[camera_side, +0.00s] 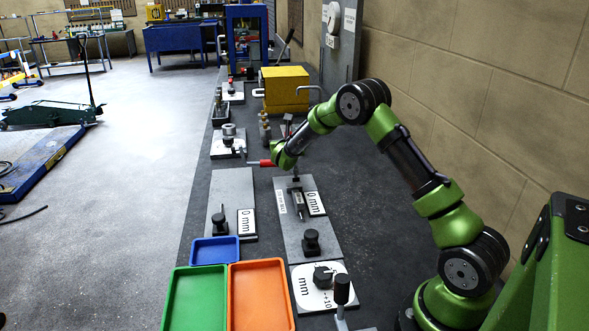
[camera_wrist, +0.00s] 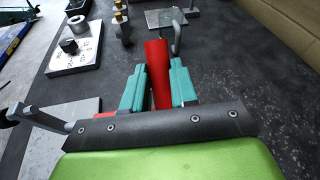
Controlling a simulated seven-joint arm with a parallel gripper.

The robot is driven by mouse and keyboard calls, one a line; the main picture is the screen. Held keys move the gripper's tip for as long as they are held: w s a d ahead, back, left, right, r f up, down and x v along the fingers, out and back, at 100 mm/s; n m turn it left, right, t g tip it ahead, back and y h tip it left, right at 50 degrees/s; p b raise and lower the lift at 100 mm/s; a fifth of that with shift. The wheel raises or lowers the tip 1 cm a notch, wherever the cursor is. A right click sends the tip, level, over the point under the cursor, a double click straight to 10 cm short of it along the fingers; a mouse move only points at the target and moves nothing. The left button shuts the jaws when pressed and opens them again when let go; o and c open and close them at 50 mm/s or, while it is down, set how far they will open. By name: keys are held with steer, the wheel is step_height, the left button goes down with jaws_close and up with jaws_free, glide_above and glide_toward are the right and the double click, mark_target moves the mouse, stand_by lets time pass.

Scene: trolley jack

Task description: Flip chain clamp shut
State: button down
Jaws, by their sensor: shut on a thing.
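My gripper (camera_side: 279,158) is at the end of the green arm, above the bench. A red handle (camera_side: 262,163) sticks out to the left of it in the side view. In the wrist view, my teal fingers (camera_wrist: 159,90) are shut on the red handle (camera_wrist: 157,60), which stands between them and leans slightly. The handle seems to be the chain clamp's lever; the clamp's body and chain are mostly hidden behind my gripper, so I cannot tell how far it is closed.
A plate with a round metal part (camera_side: 228,140) lies left of my gripper. Grey plates with black knobs (camera_side: 311,240), a blue tray (camera_side: 215,260), a green tray (camera_side: 168,300) and an orange tray (camera_side: 290,300) lie nearer. A yellow block (camera_side: 285,82) stands beyond. Bare bench lies to the right.

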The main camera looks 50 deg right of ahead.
steer(key=shift+s+a+f+t+h, duration=0.15)
steer(key=shift+s+a+t+h, duration=0.55)
steer(key=shift+t+h, duration=0.15)
steer(key=c, duration=1.1)
jaws_free()
steer(key=shift+o, duration=1.1)
steer(key=shift+r, duration=0.25)
steer(key=f+v, duration=0.1)
steer(key=v, duration=1.1)
steer(key=shift+r, duration=0.3)
